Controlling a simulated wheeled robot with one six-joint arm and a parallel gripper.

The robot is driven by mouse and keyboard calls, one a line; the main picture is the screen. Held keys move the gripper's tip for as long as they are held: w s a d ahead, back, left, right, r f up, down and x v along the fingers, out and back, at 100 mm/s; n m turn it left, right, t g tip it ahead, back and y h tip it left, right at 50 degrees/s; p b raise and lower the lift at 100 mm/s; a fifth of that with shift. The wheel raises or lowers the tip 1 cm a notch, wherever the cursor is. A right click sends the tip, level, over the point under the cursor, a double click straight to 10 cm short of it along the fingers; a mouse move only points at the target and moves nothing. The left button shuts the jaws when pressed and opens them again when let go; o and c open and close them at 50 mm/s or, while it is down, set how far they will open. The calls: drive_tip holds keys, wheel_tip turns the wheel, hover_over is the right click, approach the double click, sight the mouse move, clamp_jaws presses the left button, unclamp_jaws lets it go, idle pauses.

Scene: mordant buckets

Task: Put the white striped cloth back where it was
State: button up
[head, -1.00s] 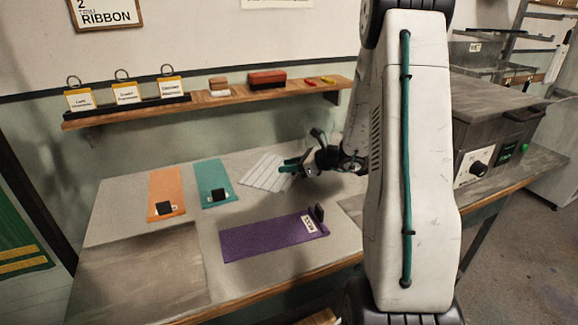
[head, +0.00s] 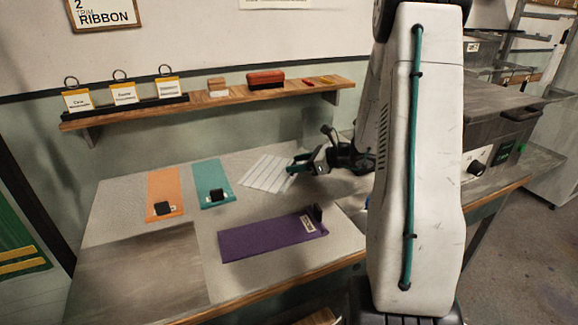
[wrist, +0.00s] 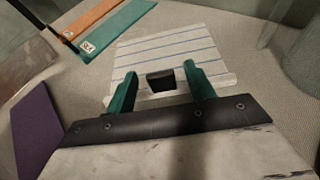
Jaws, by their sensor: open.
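The white striped cloth (head: 268,172) lies flat on the table, right of the teal cloth. In the wrist view the white striped cloth (wrist: 170,50) lies beyond and between my fingers, with a black block (wrist: 160,80) at its near edge. My gripper (head: 292,167) is at the right end of the cloth in the head view. In the wrist view my gripper (wrist: 158,85) is open, with its green fingertips on either side of the black block. I cannot tell whether the fingers touch it.
An orange cloth (head: 163,188) and a teal cloth (head: 211,178) lie to the left, each with a black block. A purple cloth (head: 260,238) lies in front. A wooden shelf (head: 205,105) runs along the wall behind. A dark grey machine (head: 490,115) stands at the right.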

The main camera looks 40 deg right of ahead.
drive_tip(key=v, duration=0.2)
drive_tip(key=shift+s+d+r, duration=0.1)
drive_tip(key=shift+s+d, duration=0.05)
drive_tip(key=shift+s, duration=0.15)
drive_tip(key=shift+s+r, duration=0.2)
drive_tip(key=shift+s, duration=0.05)
drive_tip(key=s+a+r+n+g+y, duration=0.1)
drive_tip(key=s+a+r+n+g, duration=0.3)
drive_tip(key=a, duration=0.4)
drive_tip(key=s+a+r+n+g, duration=0.1)
drive_tip(key=a+r+n+g, duration=0.15)
drive_tip(key=a+n, duration=0.4)
drive_tip(key=s+a+r+n+g+y, duration=0.1)
drive_tip(key=s+a+r+n+g, duration=0.15)
drive_tip(key=a+r+n, duration=0.4)
drive_tip(key=s+a+n+h, duration=0.3)
drive_tip(key=s+n, duration=0.3)
drive_tip(key=s, duration=0.3)
drive_tip(key=s+a+r+n+g+h, duration=0.1)
drive_tip(key=s+a+n+h, duration=0.2)
drive_tip(key=s, duration=0.7)
drive_tip(key=shift+s+r+n+h, duration=0.25)
drive_tip(key=shift+n+h, duration=0.95)
drive_tip(key=shift+n, duration=0.9)
drive_tip(key=shift+a, duration=0.1)
